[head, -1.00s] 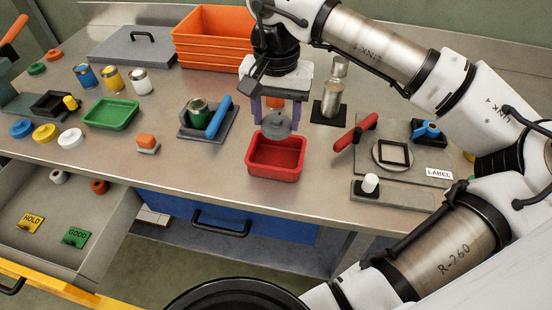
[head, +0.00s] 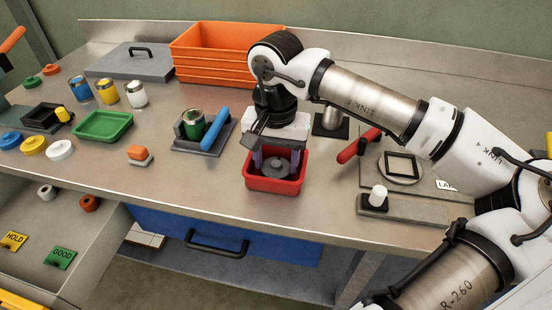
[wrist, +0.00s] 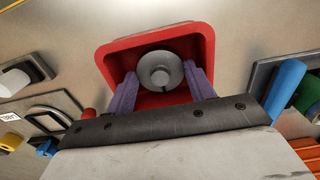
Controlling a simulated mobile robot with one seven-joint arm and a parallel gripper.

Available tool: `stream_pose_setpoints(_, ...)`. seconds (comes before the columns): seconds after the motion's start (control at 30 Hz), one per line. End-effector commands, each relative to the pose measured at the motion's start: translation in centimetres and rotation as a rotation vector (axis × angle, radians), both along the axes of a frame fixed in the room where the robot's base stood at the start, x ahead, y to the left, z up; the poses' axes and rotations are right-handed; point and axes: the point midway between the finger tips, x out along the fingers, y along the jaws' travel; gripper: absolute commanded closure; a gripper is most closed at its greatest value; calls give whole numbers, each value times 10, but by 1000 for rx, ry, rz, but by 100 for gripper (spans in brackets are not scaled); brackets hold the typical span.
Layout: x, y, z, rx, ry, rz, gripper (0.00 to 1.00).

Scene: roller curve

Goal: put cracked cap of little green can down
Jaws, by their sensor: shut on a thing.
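My gripper (head: 276,168) is shut on a grey round cap (head: 276,168) with a raised knob, held between its two purple fingers. The cap is at the mouth of the red tray (head: 273,186); I cannot tell whether it touches the floor. The wrist view shows the cap (wrist: 160,71) between the fingers, with the red tray (wrist: 112,60) around it. The little green can (head: 193,125) stands in a grey holder beside a blue handle, left of the tray.
An orange-topped block (head: 140,155) lies left of the red tray. A green tray (head: 103,126) and several coloured cans and caps are further left. A red-handled fixture (head: 360,145) stands to the right. An orange bin (head: 212,65) is behind. The open drawer (head: 60,225) is at lower left.

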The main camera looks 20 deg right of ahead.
Motion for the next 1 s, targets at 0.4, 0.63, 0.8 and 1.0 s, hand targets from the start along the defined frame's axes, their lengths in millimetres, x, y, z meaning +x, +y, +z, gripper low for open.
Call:
stream_pose_setpoints(0.4, 0, 0, -5, 0, 0, 0, 37)
stream_pose_setpoints(0.63, 0, 0, -1, 0, 0, 0, 37)
stream_pose_setpoints(0.8, 1, -1, 20, -2, -3, -2, 37)
stream_pose_setpoints(1.0, 1, 0, 66, -1, -3, 0, 37)
